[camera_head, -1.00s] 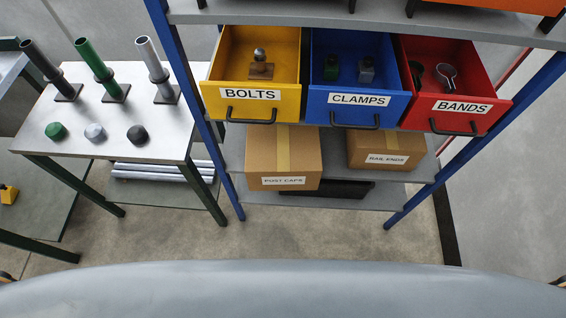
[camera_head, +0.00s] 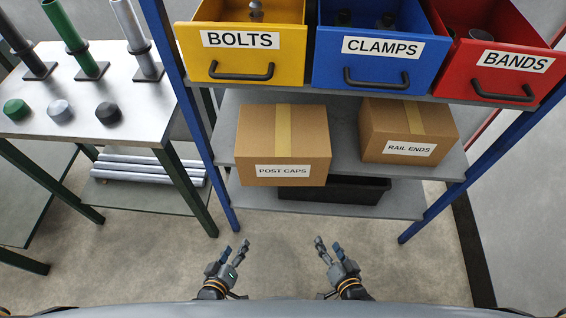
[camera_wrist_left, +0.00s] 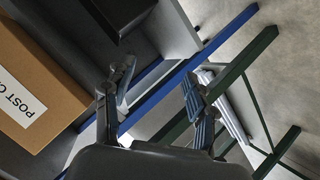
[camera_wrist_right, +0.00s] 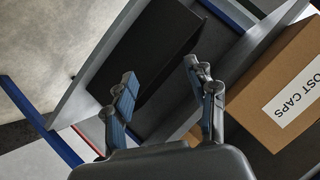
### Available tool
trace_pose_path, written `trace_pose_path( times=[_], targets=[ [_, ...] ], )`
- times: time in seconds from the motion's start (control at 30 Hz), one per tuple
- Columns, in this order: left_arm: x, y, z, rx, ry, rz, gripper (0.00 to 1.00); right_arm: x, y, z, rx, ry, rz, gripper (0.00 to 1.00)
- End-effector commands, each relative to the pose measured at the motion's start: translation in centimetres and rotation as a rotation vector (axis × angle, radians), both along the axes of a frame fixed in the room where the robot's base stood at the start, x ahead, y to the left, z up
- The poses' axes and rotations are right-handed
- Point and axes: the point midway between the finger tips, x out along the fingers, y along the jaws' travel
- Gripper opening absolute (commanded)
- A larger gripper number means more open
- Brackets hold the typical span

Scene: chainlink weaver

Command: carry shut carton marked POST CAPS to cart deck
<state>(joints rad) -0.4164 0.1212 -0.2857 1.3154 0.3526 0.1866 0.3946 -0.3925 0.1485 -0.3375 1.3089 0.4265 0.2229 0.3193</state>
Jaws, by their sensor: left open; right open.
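The shut carton marked POST CAPS (camera_head: 300,140) is brown with a tape strip and sits on the grey middle shelf, below the BOLTS and CLAMPS drawers. It also shows in the left wrist view (camera_wrist_left: 30,75) and the right wrist view (camera_wrist_right: 278,75). My left gripper (camera_head: 235,249) is open and empty, in front of and below the carton's left side. My right gripper (camera_head: 328,246) is open and empty, in front of and below its right side. Neither gripper touches the carton. The cart deck is not recognisable in these views.
A RAIL ENDS carton (camera_head: 408,130) stands to the right on the same shelf (camera_head: 345,150). A black bin (camera_head: 345,192) is on the shelf below. Open BOLTS (camera_head: 240,68), CLAMPS (camera_head: 375,75) and BANDS (camera_head: 500,80) drawers overhang. Blue uprights flank the rack. A table (camera_head: 100,125) with posts stands left.

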Motion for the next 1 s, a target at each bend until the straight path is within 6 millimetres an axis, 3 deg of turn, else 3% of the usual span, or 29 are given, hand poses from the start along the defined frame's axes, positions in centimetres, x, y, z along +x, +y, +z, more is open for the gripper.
trace_pose_path(
  times=[0.03,0.2,0.33,0.5,0.7,1.0],
  targets=[
    [1.3,-0.5,-1.1,-0.066,-0.062,0.031,0.57,1.3,0.6,-1.1,0.067,-0.062,-0.028,0.57],
    [4.5,-1.4,2.2,-0.316,-0.260,0.136,0.57,4.2,1.8,2.4,0.327,-0.254,-0.127,0.57],
    [5.8,-1.4,5.1,-0.523,-0.402,0.203,0.57,5.2,1.9,5.1,0.539,-0.386,-0.193,0.57],
    [6.0,-0.6,8.7,-0.771,-0.552,0.267,0.57,5.2,1.2,8.5,0.797,-0.518,-0.263,0.57],
    [5.5,0.4,11.5,-0.939,-0.642,0.300,0.57,4.7,0.3,10.8,0.969,-0.590,-0.306,0.57],
    [5.4,0.6,12.4,-0.966,-0.655,0.307,0.57,4.6,0.1,11.6,0.997,-0.601,-0.313,0.57]
  ],
)
